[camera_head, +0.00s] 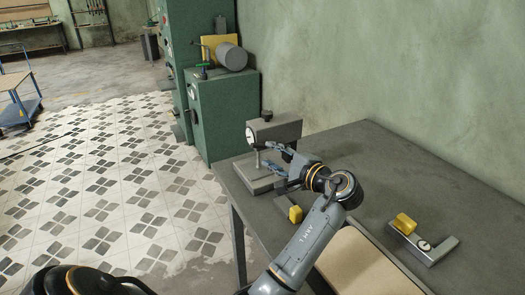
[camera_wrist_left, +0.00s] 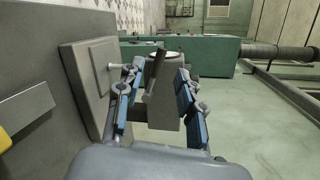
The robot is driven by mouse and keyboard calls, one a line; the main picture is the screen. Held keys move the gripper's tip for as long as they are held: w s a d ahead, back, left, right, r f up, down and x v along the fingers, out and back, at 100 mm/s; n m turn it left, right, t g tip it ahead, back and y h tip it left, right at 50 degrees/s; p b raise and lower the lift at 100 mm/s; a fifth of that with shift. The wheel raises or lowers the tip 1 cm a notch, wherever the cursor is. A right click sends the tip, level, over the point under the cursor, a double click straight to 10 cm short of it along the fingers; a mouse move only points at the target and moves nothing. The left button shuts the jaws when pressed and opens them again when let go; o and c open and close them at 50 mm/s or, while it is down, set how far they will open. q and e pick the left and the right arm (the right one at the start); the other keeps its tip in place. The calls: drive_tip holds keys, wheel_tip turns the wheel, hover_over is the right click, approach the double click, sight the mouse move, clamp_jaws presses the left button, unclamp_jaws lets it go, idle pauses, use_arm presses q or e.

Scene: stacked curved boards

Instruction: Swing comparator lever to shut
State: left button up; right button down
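The comparator (camera_head: 275,130) is a grey stand with a round dial on its left, at the table's far left corner above a flat base (camera_head: 257,181). In the left wrist view its base (camera_wrist_left: 97,75) appears as an upright slab at left, with the grey body (camera_wrist_left: 168,112) ahead. A dark bar (camera_wrist_left: 155,76), possibly the lever, shows between the fingers. My left gripper (camera_head: 270,155) is at the comparator, just above its base. In the left wrist view its two blue-padded fingers (camera_wrist_left: 158,103) are spread; contact with the bar cannot be told. My right gripper is not in view.
The grey table (camera_head: 450,180) also bears a yellow-handled gauge (camera_head: 421,244) at right and a small yellow-ended tool (camera_head: 295,214) near my left forearm. A beige board (camera_head: 357,267) lies at the front. Green machines (camera_head: 222,115) stand beyond; tiled floor is open at left.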

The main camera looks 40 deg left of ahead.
use_arm(q)
drive_tip(key=v, duration=0.5)
drive_tip(key=shift+s+d, duration=0.1)
drive_tip(key=shift+d, duration=0.2)
